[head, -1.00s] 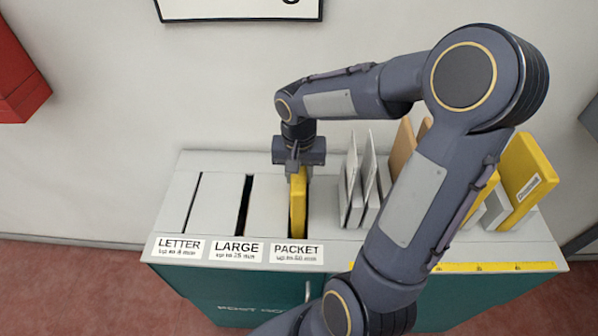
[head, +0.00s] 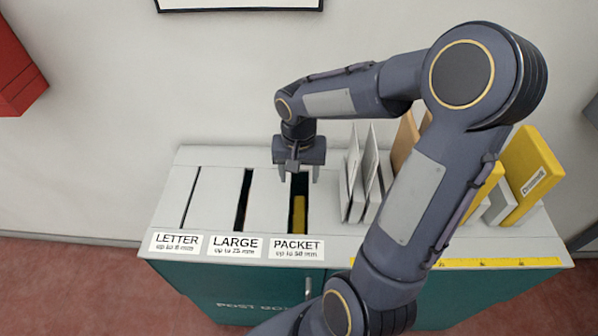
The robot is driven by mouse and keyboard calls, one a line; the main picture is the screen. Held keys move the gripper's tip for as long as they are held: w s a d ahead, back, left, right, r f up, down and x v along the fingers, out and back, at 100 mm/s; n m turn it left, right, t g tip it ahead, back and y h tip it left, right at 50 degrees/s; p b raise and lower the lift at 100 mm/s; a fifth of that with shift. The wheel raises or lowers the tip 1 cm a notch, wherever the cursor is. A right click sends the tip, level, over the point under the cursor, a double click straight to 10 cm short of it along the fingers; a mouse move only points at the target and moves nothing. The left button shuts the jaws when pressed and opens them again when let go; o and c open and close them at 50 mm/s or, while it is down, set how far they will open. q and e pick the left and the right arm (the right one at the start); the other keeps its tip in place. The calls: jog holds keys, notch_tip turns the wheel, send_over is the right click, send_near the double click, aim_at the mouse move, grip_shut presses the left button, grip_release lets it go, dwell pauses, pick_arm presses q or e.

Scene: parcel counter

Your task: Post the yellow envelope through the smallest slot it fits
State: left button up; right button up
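The yellow envelope (head: 299,215) is down inside the slot labelled PACKET, up to 50 mm (head: 297,249). Only part of it shows, below the counter top. My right gripper (head: 299,178) is above the back end of that slot. Its two fingers are apart, with nothing between them. The slot labelled LARGE (head: 243,200) and the narrow slot labelled LETTER (head: 191,198) are to the left and look empty. My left gripper is not in view.
White envelopes (head: 365,175) stand upright in a rack right of the slots. Brown and yellow parcels (head: 530,175) stand further right, partly behind my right arm. A yellow ruler strip (head: 500,262) runs along the front edge. A red box (head: 15,70) is on the wall at left.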

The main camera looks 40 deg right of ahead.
notch_tip(320, 180, up, 8)
dwell(0.5)
jog(key=shift+f, duration=0.1)
dwell(0.8)
jog(key=s+a+n+t+y, duration=0.3)
jog(key=s+a+n+t, duration=0.2)
jog(key=s+a, duration=0.5)
jog(key=s+n, duration=0.1)
jog(key=s, duration=0.2)
jog(key=shift+s+a+r+t+y, duration=0.15)
jog(key=shift+r+t+y, duration=0.15)
jog(key=shift+r+y, duration=0.1)
